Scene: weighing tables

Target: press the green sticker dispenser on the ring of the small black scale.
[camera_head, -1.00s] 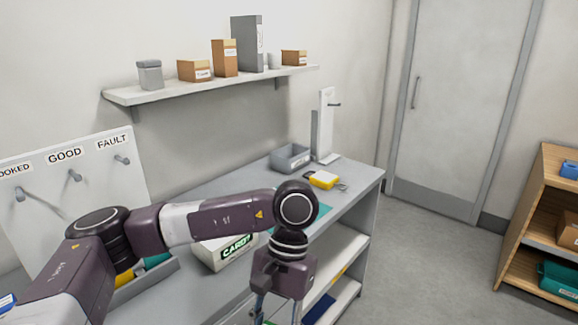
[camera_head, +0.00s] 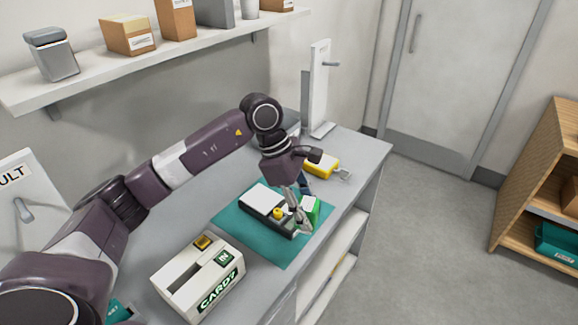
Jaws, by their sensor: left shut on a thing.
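A black scale with a white top plate (camera_head: 262,197) lies on a teal mat (camera_head: 236,226). A small yellow round part (camera_head: 278,212) stands on its near end. The green sticker dispenser (camera_head: 311,208), green with a pale side, is at the scale's right end. My left gripper (camera_head: 297,216) points down there, its grey fingers shut on the dispenser. The fingers partly cover the dispenser and the scale's end, so I cannot tell whether the dispenser touches the scale. I cannot make out a ring clearly. My right gripper is not in view.
A white box with a green label (camera_head: 188,293) stands left of the mat. A yellow device (camera_head: 322,166) lies behind the gripper, near a white upright stand (camera_head: 318,85). The table's front edge is close on the right, with shelves below. A wall shelf (camera_head: 110,70) hangs behind.

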